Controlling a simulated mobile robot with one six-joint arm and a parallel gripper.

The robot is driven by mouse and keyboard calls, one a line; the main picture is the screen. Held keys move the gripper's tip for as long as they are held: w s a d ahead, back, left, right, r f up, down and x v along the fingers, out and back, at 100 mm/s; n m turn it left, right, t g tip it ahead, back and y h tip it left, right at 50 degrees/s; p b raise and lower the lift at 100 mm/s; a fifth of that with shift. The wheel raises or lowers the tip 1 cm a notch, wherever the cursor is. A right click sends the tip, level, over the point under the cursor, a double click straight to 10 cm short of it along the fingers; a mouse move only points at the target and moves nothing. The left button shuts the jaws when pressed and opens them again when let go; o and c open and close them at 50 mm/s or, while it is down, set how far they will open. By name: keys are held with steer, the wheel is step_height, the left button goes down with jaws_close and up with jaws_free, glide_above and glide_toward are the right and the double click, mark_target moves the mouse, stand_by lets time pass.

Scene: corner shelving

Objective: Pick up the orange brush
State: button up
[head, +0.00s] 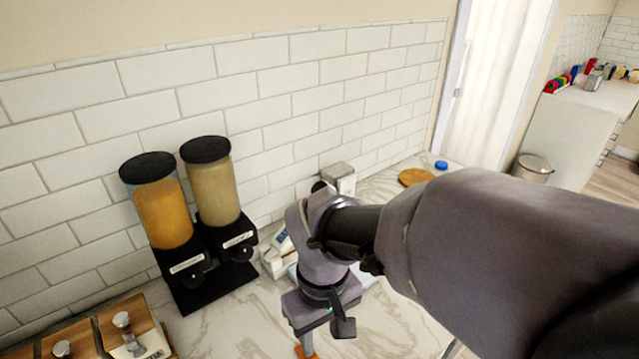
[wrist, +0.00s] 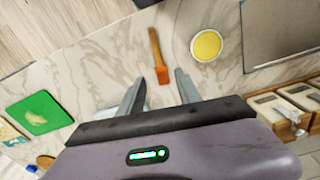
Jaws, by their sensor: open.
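The orange brush (wrist: 157,55) lies on the marble counter in the wrist view, its narrow handle pointing up the picture and its wider end towards my gripper. My gripper (wrist: 159,78) is open and empty. Its two fingers stand apart to the left and right of the wider end, with the handle reaching beyond the fingertips. I cannot tell how high the fingers are above the counter. In the head view my arm hides most of this area, and only a small orange piece (head: 307,351), probably the brush, shows below my gripper.
Near the brush lies a yellow round dish (wrist: 206,45), with a dark flat panel (wrist: 281,32) farther right. A green board (wrist: 38,113) lies at left. Wooden boxes (wrist: 283,108) stand at lower right. Two dispensers (head: 190,225) stand against the tiled wall. Bare counter surrounds the brush.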

steer(key=f+b, duration=0.2)
steer(key=f, duration=0.2)
steer(key=f+b, duration=0.2)
steer(key=f, duration=0.1)
steer(key=f+b, duration=0.1)
steer(key=f, duration=0.3)
steer(key=shift+s+d+f+b, duration=0.2)
steer(key=shift+s+f+b, duration=0.15)
steer(key=shift+s+b, duration=0.05)
steer(key=f+b, duration=0.1)
steer(key=f, duration=0.1)
steer(key=f+b, duration=0.1)
steer(key=f, duration=0.1)
steer(key=f+b, duration=0.1)
steer(key=shift+d+f, duration=0.4)
steer(key=shift+w+r, duration=0.1)
jaws_close()
